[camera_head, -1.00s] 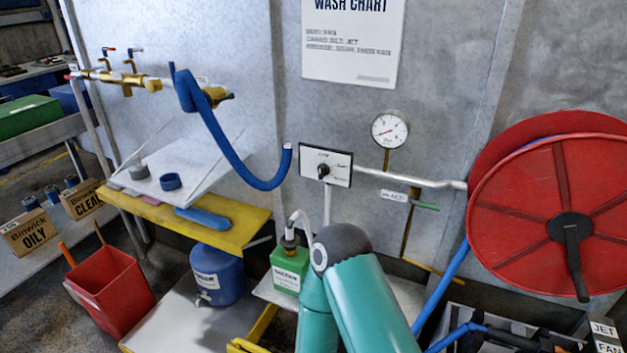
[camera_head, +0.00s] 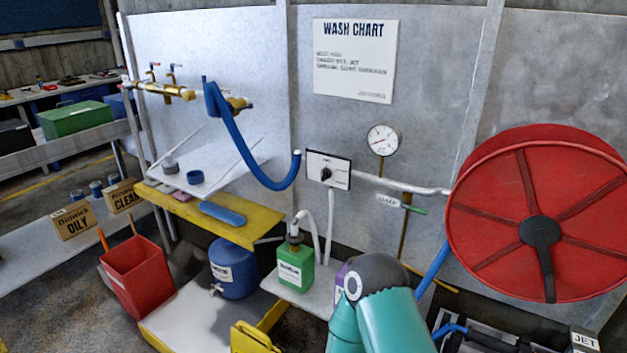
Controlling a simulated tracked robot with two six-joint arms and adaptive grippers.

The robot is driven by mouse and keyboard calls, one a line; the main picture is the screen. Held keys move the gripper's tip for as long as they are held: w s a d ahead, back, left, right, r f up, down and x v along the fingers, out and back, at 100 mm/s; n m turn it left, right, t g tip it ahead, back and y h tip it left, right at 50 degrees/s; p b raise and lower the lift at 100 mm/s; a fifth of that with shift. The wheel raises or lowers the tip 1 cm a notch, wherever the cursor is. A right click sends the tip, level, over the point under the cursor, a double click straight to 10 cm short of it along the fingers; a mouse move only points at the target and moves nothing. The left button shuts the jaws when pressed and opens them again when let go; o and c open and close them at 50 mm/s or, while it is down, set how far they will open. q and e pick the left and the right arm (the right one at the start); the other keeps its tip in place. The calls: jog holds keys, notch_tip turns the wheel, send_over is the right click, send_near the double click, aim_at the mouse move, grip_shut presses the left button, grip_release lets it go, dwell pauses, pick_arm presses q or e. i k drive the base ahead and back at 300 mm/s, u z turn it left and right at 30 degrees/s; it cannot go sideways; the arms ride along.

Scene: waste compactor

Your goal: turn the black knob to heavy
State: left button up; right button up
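The black knob (camera_head: 326,174) sits on a white panel (camera_head: 342,180) with a dark border, fixed to the grey wall below the wash chart. Small lettering stands around the knob, too small to read, so I cannot tell its setting. A teal arm of mine with a dark grey joint rises at the bottom, right of centre, below and apart from the panel. Neither of my grippers shows in the view.
A pressure gauge (camera_head: 382,140) and a pale pipe (camera_head: 400,184) are right of the panel. A blue hose (camera_head: 243,146) hangs to its left. A large red reel (camera_head: 495,222) stands at the right. A green container (camera_head: 295,270) stands below.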

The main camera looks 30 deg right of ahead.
aim_at(327, 174)
jog(key=z, duration=0.15)
jog(key=i, duration=0.9)
jog(key=u, duration=0.05)
